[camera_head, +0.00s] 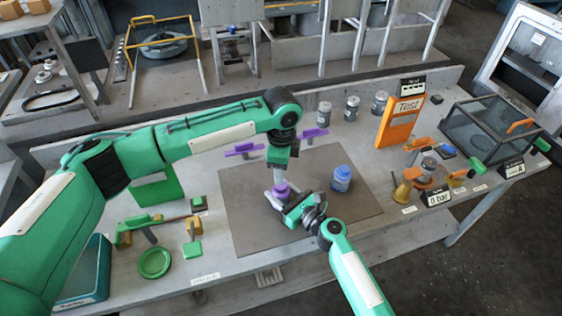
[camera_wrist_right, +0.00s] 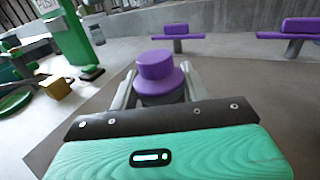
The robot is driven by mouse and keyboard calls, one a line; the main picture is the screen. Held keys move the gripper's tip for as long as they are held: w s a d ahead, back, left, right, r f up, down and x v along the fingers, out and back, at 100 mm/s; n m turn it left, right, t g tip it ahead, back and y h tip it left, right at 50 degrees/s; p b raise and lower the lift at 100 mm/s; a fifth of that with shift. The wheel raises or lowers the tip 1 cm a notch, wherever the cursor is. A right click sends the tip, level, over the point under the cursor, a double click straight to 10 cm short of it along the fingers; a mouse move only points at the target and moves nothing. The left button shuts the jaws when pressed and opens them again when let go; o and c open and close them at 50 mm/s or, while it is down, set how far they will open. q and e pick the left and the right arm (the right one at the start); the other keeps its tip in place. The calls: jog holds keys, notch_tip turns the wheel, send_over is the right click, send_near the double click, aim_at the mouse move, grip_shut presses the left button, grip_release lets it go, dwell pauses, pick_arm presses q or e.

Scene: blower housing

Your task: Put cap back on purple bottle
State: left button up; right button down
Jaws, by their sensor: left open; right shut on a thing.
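The purple bottle (camera_head: 281,190) is on the dark mat, with its stepped round purple top also in the right wrist view (camera_wrist_right: 158,72). My right gripper (camera_head: 287,200) is shut on it; its pale fingers (camera_wrist_right: 160,90) stand on both sides below the purple top. I cannot tell whether the upper purple cylinder is a separate cap. My left gripper (camera_head: 280,172) is open and points down just above the purple top in the head view. I cannot tell whether it touches the top. No separate loose purple cap is visible.
A blue bottle (camera_head: 342,178) stands on the mat (camera_head: 248,226) to the right. Two purple holders (camera_head: 244,149) (camera_head: 311,135) stand behind. Several grey jars, an orange test panel (camera_head: 401,115) and a clear-sided box (camera_head: 493,130) line the back and right. Green parts (camera_head: 155,262) lie left.

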pick_arm(q)
jog(key=n, duration=0.3)
jog(key=shift+r, duration=0.1)
jog(key=n, duration=0.4)
jog(key=shift+r+n, duration=0.15)
jog(key=shift+n, duration=0.25)
jog(key=n, duration=0.6)
jog(key=shift+r, duration=0.15)
jog(key=n, duration=0.3)
jog(key=shift+r, duration=0.1)
jog(key=n, duration=0.4)
jog(key=shift+r+n, duration=0.15)
jog(key=shift+n, duration=0.25)
jog(key=n, duration=0.6)
jog(key=shift+r+n, duration=0.15)
jog(key=shift+n, duration=0.15)
jog(key=shift+f, duration=4)
